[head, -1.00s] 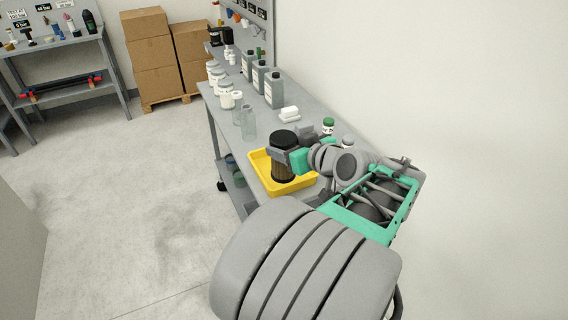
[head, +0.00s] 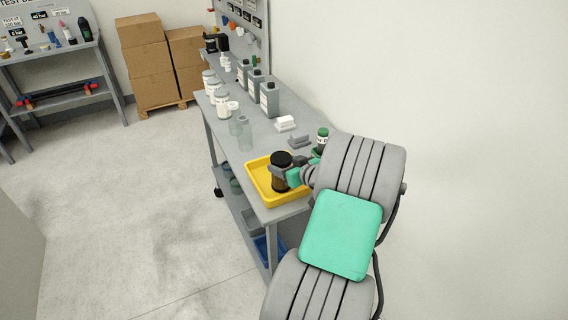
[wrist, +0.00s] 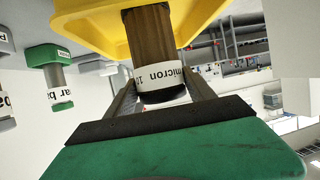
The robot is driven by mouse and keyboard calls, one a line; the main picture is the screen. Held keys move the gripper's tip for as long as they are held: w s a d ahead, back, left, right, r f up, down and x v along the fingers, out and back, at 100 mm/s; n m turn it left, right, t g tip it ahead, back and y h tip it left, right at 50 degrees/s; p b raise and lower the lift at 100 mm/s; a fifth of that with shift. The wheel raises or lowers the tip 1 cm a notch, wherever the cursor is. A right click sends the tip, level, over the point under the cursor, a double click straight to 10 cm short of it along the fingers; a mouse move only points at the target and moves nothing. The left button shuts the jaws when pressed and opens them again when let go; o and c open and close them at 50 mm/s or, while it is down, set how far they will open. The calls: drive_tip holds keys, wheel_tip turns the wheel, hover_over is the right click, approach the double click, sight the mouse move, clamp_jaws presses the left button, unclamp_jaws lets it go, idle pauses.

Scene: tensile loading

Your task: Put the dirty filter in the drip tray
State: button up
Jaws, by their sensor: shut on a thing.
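The dirty filter (head: 281,180) is a brown pleated cylinder with a black cap, standing roughly upright within the outline of the yellow drip tray (head: 266,197). In the wrist view the filter (wrist: 150,38) shows brown sides and a white label reading "micron", with the yellow tray (wrist: 85,18) around its far end. My gripper (head: 281,171) is shut on the filter near its cap, and its two fingers flank the labelled end in the wrist view (wrist: 162,92). The filter's bottom end is hidden, so I cannot tell whether it touches the tray floor.
The tray sits at the near end of a grey bench (head: 262,140). Behind it stand grey bottles (head: 269,99), white jars (head: 221,104), clear glassware (head: 244,132), a white block (head: 285,123) and a green-capped jar (head: 322,138). A wall lies close on the right.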

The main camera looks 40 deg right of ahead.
drive_tip(key=shift+f, duration=0.2)
drive_tip(key=o, duration=1.7)
